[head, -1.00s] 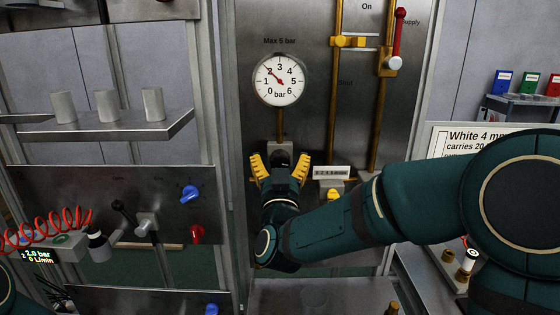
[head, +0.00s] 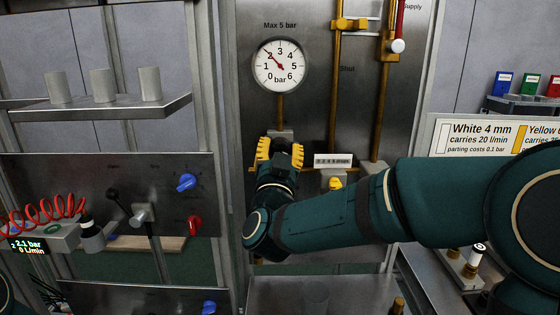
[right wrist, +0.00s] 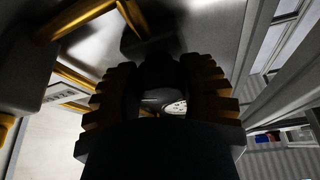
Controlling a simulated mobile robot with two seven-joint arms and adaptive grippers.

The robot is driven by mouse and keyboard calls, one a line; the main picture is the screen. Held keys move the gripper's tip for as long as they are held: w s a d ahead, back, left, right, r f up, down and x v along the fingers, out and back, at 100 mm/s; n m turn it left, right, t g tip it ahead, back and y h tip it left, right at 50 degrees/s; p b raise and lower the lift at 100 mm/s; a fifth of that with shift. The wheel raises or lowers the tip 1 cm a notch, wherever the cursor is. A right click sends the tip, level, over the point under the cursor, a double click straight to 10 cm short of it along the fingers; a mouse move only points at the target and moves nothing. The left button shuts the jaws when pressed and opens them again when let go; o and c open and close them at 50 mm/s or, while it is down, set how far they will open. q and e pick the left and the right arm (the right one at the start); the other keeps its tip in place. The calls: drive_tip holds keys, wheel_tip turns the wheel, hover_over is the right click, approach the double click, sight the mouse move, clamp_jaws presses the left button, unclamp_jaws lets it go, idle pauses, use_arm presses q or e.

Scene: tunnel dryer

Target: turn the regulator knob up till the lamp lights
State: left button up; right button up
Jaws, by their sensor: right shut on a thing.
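The dark regulator knob (head: 281,147) sits below the round pressure gauge (head: 279,66) on the steel panel. My right gripper (head: 280,152), with yellow ridged fingers, is shut on the knob from both sides and hides most of it. In the right wrist view the dark knob (right wrist: 158,72) lies between the fingers. The gauge needle points up and left, near 2. A digital display (head: 28,248) at the lower left reads 2.1 bar and 0 L/min. I cannot make out a lit lamp. My left gripper is not in view.
A small label plate (head: 333,160) and a yellow knob (head: 335,183) are close to the right of my right gripper. Brass pipes run up the panel to a red-handled supply valve (head: 397,40). A shelf (head: 100,105) with cups is at left.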

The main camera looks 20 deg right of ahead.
idle(0.3)
drive_tip(key=o, duration=1.2)
drive_tip(key=shift+s, duration=0.1)
drive_tip(key=v, duration=1.1)
drive_tip(key=shift+s+a+f, duration=0.1)
drive_tip(key=shift+s+a, duration=0.15)
drive_tip(key=shift+s, duration=0.1)
